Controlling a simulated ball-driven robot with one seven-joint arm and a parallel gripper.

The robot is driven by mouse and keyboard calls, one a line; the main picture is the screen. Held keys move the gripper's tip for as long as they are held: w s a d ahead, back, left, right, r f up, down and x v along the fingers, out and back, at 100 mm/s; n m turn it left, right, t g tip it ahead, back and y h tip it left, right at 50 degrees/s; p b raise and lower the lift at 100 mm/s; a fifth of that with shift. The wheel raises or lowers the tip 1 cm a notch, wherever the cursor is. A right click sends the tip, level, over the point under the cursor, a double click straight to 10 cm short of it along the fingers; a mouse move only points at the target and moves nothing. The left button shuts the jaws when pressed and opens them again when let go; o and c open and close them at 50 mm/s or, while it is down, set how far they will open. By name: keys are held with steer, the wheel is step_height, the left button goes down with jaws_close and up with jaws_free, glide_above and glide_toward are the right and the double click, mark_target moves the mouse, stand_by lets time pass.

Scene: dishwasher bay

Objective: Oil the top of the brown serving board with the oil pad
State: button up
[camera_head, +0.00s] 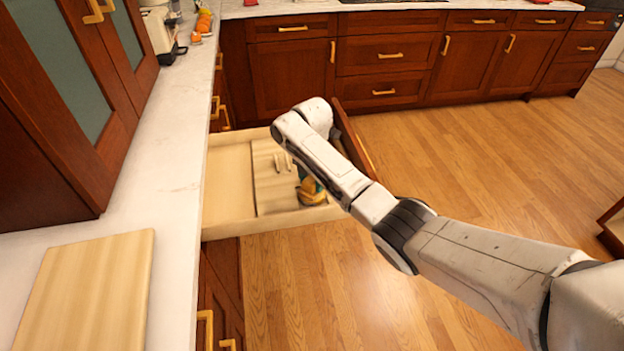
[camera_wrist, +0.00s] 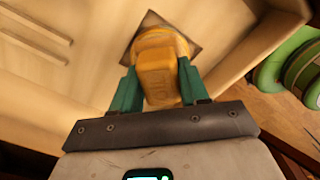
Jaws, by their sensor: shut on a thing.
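My gripper (camera_wrist: 157,85), with green fingers, is shut on a yellow-orange oil pad (camera_wrist: 160,72). The pad also shows in the head view (camera_head: 312,193), low inside an open drawer. Its lower end is over a dark, diamond-shaped patch in the wrist view; I cannot tell whether it touches the surface there. Another pale wooden board (camera_head: 88,290) lies on the counter at lower left. Neither looks plainly brown, so I cannot tell which is the serving board.
More cabinets (camera_head: 390,62) line the back.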

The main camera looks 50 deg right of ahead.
mark_target(312, 179)
stand_by(0.4)
step_height(312, 179, up, 7)
steer(key=p, duration=0.6)
steer(key=shift+p, duration=0.4)
steer(key=shift+s+f, duration=0.1)
stand_by(0.5)
